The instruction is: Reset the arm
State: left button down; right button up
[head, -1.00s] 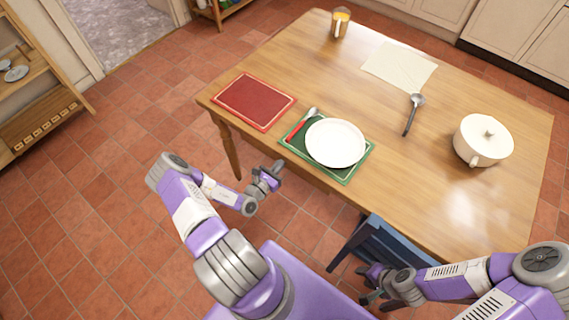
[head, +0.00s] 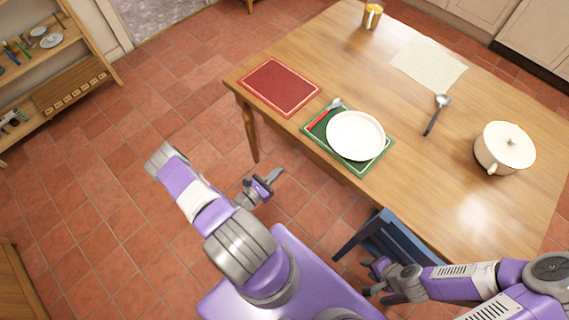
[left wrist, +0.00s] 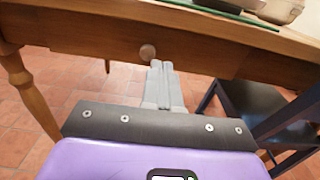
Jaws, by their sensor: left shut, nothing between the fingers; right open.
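My left gripper (head: 272,177) is over the floor in front of the table's near edge, clear of the table. Its two fingers (left wrist: 161,85) are together in the left wrist view, with nothing between them, and point towards the table's drawer front. My right gripper (head: 368,277) is low at the lower right, beside the dark blue chair (head: 388,240). It is open and empty, though its fingers are small in the head view.
Open floor (head: 90,200) lies left.

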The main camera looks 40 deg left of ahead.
pick_arm(q)
jog(key=shift+s, duration=0.35)
